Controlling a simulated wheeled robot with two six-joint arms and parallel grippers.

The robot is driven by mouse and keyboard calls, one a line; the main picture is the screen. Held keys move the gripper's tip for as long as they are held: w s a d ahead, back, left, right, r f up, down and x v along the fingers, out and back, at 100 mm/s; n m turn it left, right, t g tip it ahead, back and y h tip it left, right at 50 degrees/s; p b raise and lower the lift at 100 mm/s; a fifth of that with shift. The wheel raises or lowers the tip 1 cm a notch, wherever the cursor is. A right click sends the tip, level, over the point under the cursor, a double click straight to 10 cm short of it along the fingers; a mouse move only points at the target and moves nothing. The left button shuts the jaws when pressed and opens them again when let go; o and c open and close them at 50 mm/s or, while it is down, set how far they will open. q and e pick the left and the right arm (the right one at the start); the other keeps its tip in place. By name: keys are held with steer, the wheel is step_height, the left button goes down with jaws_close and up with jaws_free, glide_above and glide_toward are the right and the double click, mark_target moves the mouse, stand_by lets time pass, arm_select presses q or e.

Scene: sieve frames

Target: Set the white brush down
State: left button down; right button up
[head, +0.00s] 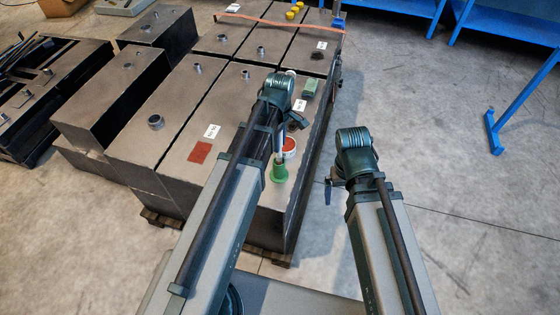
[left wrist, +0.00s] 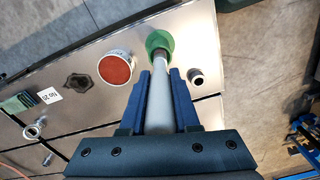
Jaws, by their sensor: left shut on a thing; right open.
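The white brush (left wrist: 159,105) is between the blue fingers of my left gripper (left wrist: 160,72), which is shut on its pale handle. The brush's dark collar points at a round green holder (left wrist: 160,42); its bristle end is hidden, and I cannot tell how far it is inside. In the head view the green holder (head: 279,174) stands upright on the near end of the grey metal block, below my left gripper (head: 284,136). My right gripper (head: 329,190) is open and empty, off the block's right side over the floor.
A white tub with a red top (head: 290,147) stands close behind the green holder. A rust-red square (head: 200,152), white labels and a green block (head: 310,87) lie on the metal top (head: 235,190).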

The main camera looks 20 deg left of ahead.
mark_target(279, 155)
arm_select(q)
steer(key=shift+f+b, duration=2.6)
steer(key=shift+f, duration=0.6)
steer(key=shift+r, duration=0.15)
steer(key=c, duration=1.1)
jaws_free()
steer(key=shift+f, duration=0.25)
steer(key=o, duration=0.5)
steer(key=shift+r, duration=0.1)
steer(key=shift+c, duration=0.2)
